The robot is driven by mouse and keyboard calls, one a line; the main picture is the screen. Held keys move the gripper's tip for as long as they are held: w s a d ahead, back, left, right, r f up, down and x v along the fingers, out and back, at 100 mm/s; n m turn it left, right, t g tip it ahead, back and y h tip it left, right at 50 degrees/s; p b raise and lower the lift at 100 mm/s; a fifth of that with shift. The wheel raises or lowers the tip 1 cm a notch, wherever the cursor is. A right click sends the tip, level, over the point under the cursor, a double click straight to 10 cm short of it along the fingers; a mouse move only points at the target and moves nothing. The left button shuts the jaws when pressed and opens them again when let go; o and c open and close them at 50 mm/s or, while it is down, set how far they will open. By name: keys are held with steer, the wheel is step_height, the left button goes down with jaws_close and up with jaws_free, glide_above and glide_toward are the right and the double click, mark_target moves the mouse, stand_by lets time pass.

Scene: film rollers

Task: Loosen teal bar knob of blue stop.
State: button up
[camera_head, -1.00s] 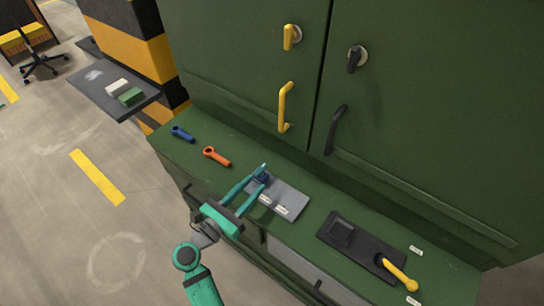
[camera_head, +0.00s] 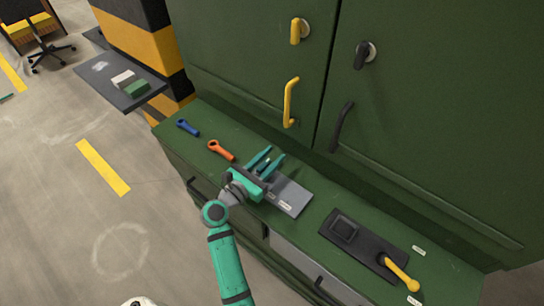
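My gripper (camera_head: 275,153) is teal and stands over the upper left part of a grey plate (camera_head: 291,190) on the green cabinet ledge. Its two fingers are apart with a gap between them, and nothing shows clearly in that gap. The blue stop and its teal bar knob are hidden behind my gripper and cannot be made out. Whether the fingers touch anything cannot be told. Small white labels lie on the plate's near side.
An orange wrench (camera_head: 221,150) and a blue wrench (camera_head: 187,127) lie left on the ledge. A black plate (camera_head: 360,245) with a yellow lever (camera_head: 401,273) sits right. Cabinet doors with a yellow handle (camera_head: 290,103) and a black handle (camera_head: 340,127) rise behind.

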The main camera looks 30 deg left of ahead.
steer(key=shift+w, duration=0.15)
jaws_close()
steer(key=shift+n+y, duration=0.3)
steer(key=shift+y, duration=0.1)
steer(key=shift+a+n+y, duration=0.2)
steer(key=shift+n+y, duration=0.35)
steer(key=shift+y, duration=0.35)
steer(key=shift+a+n+y, duration=0.2)
steer(key=shift+n+y, duration=0.35)
steer(key=shift+y, duration=0.35)
steer(key=shift+a+n+g+y, duration=0.2)
steer(key=shift+n+g+y, duration=0.1)
steer(key=shift+n+y, duration=0.4)
steer(key=shift+a+n+g+y, duration=0.2)
steer(key=shift+n+g+y, duration=0.15)
steer(key=shift+y, duration=0.55)
steer(key=shift+s+a+n+g+y, duration=0.2)
steer(key=shift+n+g+y, duration=0.15)
steer(key=shift+n+y, duration=0.45)
